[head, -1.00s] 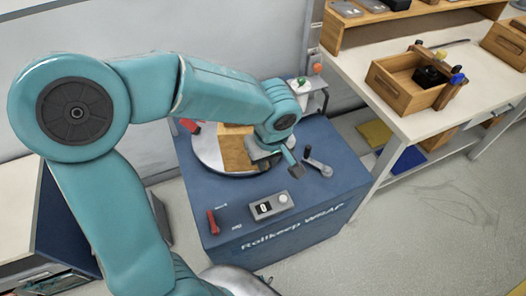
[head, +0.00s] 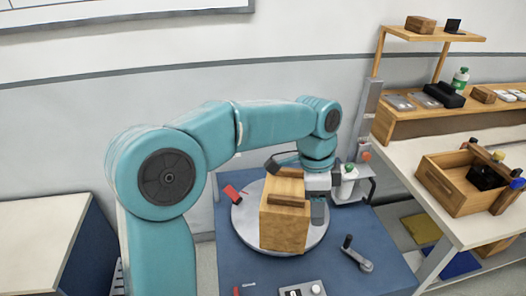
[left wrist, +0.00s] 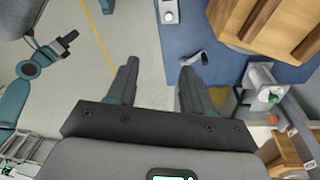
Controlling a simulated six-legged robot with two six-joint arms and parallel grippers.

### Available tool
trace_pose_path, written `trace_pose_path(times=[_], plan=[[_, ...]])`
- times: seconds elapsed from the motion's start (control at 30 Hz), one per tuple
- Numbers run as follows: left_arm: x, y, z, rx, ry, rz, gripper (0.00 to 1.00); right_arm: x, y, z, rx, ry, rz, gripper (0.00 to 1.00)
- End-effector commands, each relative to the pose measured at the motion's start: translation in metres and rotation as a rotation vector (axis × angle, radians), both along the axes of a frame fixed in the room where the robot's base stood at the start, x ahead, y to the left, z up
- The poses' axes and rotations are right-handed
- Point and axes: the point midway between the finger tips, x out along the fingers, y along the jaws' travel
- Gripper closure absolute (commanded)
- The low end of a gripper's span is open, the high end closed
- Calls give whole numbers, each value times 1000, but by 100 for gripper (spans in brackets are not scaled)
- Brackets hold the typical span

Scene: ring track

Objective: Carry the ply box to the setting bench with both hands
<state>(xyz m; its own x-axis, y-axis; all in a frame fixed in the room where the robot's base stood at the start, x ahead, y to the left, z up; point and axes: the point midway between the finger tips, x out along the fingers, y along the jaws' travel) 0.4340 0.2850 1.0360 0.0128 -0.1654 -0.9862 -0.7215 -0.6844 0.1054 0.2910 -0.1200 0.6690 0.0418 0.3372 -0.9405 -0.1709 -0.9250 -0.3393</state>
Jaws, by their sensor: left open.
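The ply box (head: 285,228) is a light wooden box with darker wood strips on its top and upper front. It stands on the pale round turntable (head: 246,222) of the blue machine. My left gripper (head: 297,190) is open, at the box's upper right side in the head view. A dark gripper (left wrist: 66,42) on a teal arm, apparently my right one, is at the left there. I cannot tell which bench is the setting bench.
A white-topped bench (head: 420,160) at the right bears an open wooden crate (head: 445,200) and a shelf with small items. Another pale-topped bench (head: 35,235) is at the left. A crank handle (head: 357,255) and a post with buttons (head: 349,172) stand near the box.

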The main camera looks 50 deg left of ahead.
Motion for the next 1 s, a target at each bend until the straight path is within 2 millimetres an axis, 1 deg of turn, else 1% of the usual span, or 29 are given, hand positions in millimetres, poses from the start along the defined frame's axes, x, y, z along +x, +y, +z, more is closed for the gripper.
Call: trace_pose_path(times=[0.03,0.07,0.1,0.17,0.2,0.27,0.3,0.4,0.43,0.5,0.63,1.0], plan=[[7,12,8,-32,-32,-66,49,0,0,-1,0,0,0,100],[11,19,13,-53,-54,-114,49,0,0,-1,0,0,0,100],[16,30,20,-79,-91,-172,49,0,0,-2,0,0,0,100],[23,52,32,-113,-156,-246,49,0,0,-3,0,0,0,100],[27,74,40,-131,-207,-270,49,0,0,-4,0,0,0,100],[30,105,48,-145,-262,-240,49,0,0,-5,0,0,0,100],[30,123,49,-147,-280,-186,49,0,0,-5,0,0,0,100],[24,160,45,-130,-293,-93,49,0,0,-6,0,0,0,100],[21,168,42,-127,-288,-74,49,0,0,-6,0,0,0,100],[14,181,33,-126,-271,-40,49,0,0,-7,0,0,0,100],[6,192,27,-123,-258,-9,49,0,0,-7,0,0,0,100],[5,193,26,-122,-255,-5,49,0,0,-7,0,0,0,100]])
